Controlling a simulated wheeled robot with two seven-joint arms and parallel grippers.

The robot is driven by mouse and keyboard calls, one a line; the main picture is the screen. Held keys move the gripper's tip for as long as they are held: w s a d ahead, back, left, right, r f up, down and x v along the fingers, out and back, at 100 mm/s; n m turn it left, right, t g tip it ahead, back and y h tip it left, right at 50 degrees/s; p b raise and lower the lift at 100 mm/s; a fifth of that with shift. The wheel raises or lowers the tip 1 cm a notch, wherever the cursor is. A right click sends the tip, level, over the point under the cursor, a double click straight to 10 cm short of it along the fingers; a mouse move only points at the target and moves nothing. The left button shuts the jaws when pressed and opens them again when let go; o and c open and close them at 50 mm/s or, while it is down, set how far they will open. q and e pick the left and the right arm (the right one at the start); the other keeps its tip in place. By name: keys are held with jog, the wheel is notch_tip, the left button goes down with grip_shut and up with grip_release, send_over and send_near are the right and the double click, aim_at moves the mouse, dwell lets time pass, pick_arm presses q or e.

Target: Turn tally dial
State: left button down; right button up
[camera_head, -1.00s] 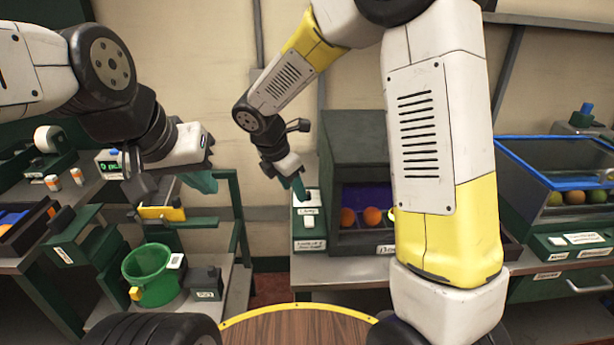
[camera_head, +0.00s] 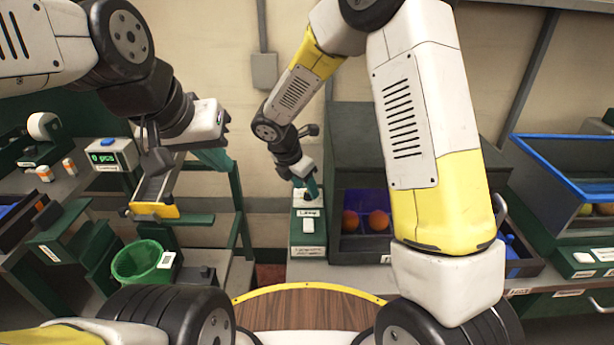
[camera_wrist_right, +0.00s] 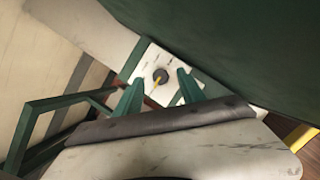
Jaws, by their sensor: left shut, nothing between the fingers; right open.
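A dark round knob (camera_wrist_right: 161,75) on a white plate (camera_wrist_right: 150,58) shows in the right wrist view, and I take it for the tally dial. In the head view it is hidden behind my right gripper (camera_head: 311,187), at the top of a green box with white labels (camera_head: 307,240). My right gripper's two green fingers (camera_wrist_right: 160,82) are open, one on each side of the knob in the picture. I cannot tell whether they touch it. My left gripper (camera_head: 216,158) is shut and empty, in the air at the left, well away from the box.
A dark bin (camera_head: 340,196) with oranges (camera_head: 378,219) stands right beside the green box. A green bucket (camera_head: 140,262) and a small counter with a green display (camera_head: 104,157) are at the left. A blue-rimmed bin (camera_head: 560,170) is at the far right.

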jog(key=shift+x, duration=0.95)
grip_shut()
